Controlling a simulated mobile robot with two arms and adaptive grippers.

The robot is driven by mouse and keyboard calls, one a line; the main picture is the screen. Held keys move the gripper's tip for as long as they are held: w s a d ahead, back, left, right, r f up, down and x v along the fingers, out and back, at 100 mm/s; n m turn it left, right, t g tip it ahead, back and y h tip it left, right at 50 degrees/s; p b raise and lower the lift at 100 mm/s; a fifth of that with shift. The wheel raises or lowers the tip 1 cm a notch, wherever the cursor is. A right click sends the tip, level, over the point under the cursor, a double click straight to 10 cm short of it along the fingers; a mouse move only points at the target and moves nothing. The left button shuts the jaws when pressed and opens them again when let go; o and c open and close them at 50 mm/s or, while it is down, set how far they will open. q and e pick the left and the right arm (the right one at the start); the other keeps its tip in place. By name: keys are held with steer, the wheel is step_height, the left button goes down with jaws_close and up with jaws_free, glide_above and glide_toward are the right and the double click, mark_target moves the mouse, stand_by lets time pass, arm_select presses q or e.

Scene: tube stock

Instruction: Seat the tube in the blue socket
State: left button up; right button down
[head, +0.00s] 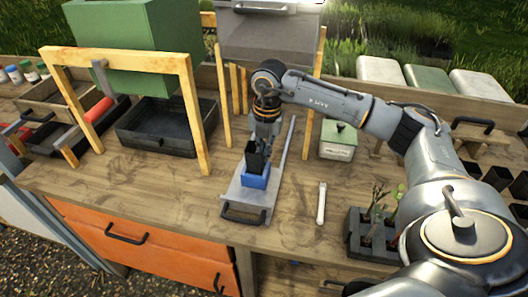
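The tube (255,160), a black square pot, stands roughly upright at the blue socket (256,181). Its lower end meets the socket's top; I cannot tell how deep it sits inside. The socket is a blue block on a grey metal plate with a dark handle. My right gripper (265,138) points down at the tube's upper end, just behind it. Its fingertips are small and partly hidden, so I cannot tell whether they are closed on the tube. My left gripper is not in view.
A white marker-like stick (321,203) and a dark rack with seedlings (374,241) are on the bench to the right. A green-lidded tin (338,141) stands behind. A wooden frame (187,110) and black tray (150,139) are left. The front left bench is clear.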

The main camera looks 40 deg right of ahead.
steer(key=shift+f+b, duration=0.35)
steer(key=shift+f, duration=0.1)
stand_by(0.6)
stand_by(0.5)
steer(key=c, duration=1.4)
jaws_free()
steer(key=shift+c, duration=0.2)
steer(key=shift+r, duration=0.15)
steer(key=shift+r+p, duration=3.15)
steer(key=shift+r, duration=1.3)
steer(key=shift+a+f, duration=0.1)
